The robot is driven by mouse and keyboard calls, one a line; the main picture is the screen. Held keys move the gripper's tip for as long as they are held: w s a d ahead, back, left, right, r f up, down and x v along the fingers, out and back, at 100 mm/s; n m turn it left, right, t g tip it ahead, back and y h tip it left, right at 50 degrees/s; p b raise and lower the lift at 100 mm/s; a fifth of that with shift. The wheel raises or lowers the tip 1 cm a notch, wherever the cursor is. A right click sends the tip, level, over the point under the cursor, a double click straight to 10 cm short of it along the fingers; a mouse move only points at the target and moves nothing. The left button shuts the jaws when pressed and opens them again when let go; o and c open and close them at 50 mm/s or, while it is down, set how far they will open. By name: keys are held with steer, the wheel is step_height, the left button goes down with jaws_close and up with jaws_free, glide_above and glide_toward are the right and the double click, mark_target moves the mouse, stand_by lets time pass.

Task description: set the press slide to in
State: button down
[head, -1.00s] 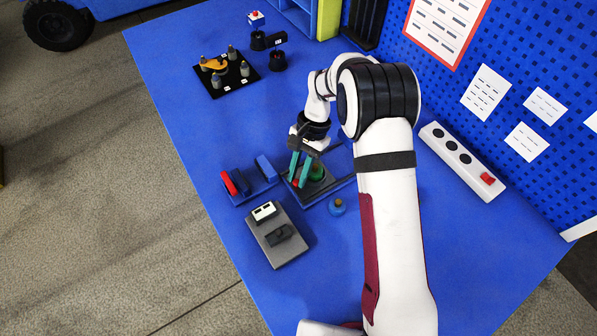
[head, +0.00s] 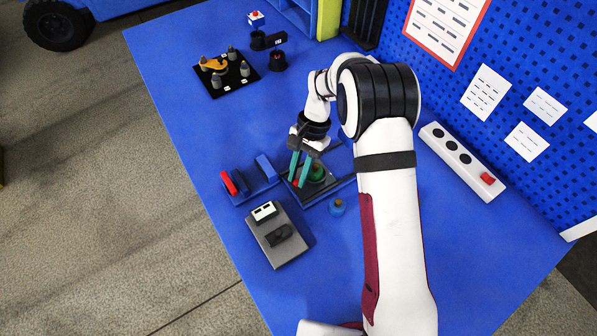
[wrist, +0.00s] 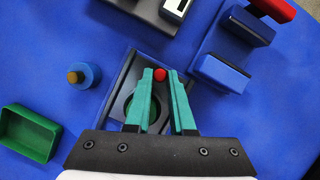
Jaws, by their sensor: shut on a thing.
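My gripper (wrist: 160,90) has teal fingers, closed on a small red knob (wrist: 160,74) at their tips. The knob is at the edge of a dark, framed fixture (wrist: 127,76), which I take to be the press slide. In the head view my gripper (head: 299,181) reaches down into this fixture, with a green round part (head: 317,173) beside the fingers. I cannot tell how far the slide is in.
A blue rack with a red block (head: 228,183) stands to the left, and a grey block (head: 277,246) in front. A blue round piece (wrist: 84,75) and a green open box (wrist: 31,133) are close by. A white strip with a red switch (head: 487,178) lies right of my arm.

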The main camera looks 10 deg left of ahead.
stand_by(0.3)
steer(key=shift+w+d, duration=1.25)
steer(key=c, duration=0.8)
jaws_free()
steer(key=v, duration=1.6)
steer(key=shift+s, duration=0.1)
